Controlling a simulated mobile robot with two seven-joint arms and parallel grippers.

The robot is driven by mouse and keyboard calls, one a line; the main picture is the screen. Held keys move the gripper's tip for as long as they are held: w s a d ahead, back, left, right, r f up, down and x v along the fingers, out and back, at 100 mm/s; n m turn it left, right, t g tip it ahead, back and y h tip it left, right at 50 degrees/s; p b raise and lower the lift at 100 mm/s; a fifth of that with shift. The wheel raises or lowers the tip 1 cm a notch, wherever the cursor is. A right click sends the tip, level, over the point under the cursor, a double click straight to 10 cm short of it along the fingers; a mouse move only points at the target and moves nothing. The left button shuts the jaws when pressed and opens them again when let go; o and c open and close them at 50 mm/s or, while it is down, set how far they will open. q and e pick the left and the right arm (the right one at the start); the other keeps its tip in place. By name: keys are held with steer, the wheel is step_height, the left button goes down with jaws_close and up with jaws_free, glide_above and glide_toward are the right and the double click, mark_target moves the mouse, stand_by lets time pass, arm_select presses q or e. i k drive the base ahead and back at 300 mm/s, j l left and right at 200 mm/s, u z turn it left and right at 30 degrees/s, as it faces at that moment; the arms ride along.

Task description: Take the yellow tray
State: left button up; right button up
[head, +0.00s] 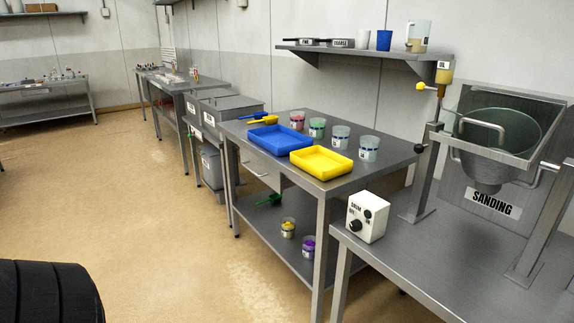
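The yellow tray (321,162) is a shallow open rectangular tray. It lies flat on the metal table (385,160), near the table's front edge and right of the blue tray (278,137). No contents show in the yellow tray. Neither of my grippers shows in the head view.
Several small labelled cups (369,148) stand behind the trays. A yellow scoop (270,119) lies at the table's far left end. A control box (367,217) and the sanding drum (500,130) are on the right bench. Open floor (150,200) lies at the left.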

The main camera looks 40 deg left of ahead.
mark_target(325, 164)
steer(key=u, duration=1.2)
steer(key=i+j+z, duration=0.15)
steer(key=z, duration=0.2)
steer(key=i+j+z, duration=0.1)
steer(key=z, duration=0.25)
steer(key=j+z, duration=0.35)
steer(key=i+j+z, duration=0.2)
steer(key=j, duration=0.2)
steer(key=j+z, duration=0.15)
steer(key=j, duration=0.7)
steer(key=i+j+z, duration=0.1)
steer(key=j, duration=0.35)
